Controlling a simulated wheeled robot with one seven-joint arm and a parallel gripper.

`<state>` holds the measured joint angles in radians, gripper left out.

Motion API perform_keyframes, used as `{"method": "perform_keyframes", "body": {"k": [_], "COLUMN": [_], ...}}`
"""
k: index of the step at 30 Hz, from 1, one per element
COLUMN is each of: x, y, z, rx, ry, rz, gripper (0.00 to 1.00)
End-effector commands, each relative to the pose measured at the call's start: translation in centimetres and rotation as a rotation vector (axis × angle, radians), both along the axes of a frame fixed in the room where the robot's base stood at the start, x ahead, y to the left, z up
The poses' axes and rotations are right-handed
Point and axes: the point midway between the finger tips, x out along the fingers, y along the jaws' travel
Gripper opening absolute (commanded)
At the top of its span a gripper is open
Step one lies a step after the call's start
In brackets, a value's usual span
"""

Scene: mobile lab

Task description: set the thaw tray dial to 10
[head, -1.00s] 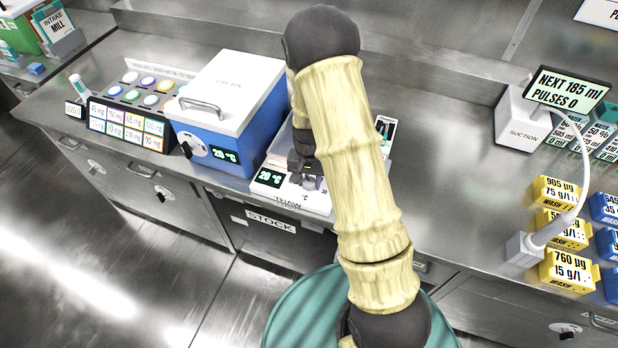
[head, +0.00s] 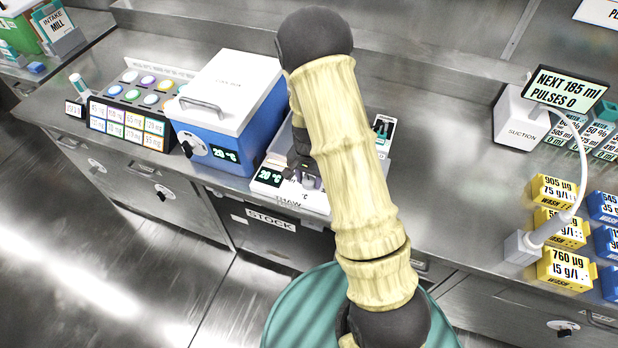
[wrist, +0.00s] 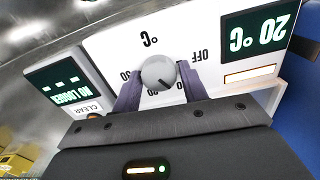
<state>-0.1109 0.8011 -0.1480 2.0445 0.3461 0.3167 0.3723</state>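The thaw tray (head: 303,198) is a white unit on the bench, largely behind my arm in the head view. Its green display reads 20 °C (head: 269,177) and shows upside down in the wrist view (wrist: 262,32). The round grey dial (wrist: 158,71) sits on the white panel, with a dark pointer line towards the lower right of the picture. OFF is printed to its right; some scale numbers are partly hidden by my fingers. My gripper (wrist: 158,80) has one finger on each side of the dial, apparently against it. It also shows in the head view (head: 304,172).
A blue and white box with a handle (head: 232,100) stands close to the left of the tray. A suction unit (head: 520,120) and yellow blocks (head: 562,232) stand to the right.

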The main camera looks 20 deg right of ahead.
Motion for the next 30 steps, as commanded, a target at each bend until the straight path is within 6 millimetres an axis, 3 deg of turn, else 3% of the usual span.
{"method": "perform_keyframes", "body": {"k": [2, 11, 16, 30], "x": [0.0, -0.1, 0.0, 0.1], "y": [0.0, 0.0, 0.0, 0.1], "z": [0.0, 0.0, 1.1, 9.7], "rx": [0.0, 0.0, 0.001, 0.001], "ry": [0.0, 0.001, -0.001, -0.003], "rz": [0.001, 0.001, 0.001, 0.002], "gripper": [0.57, 0.57, 0.57, 0.57]}}
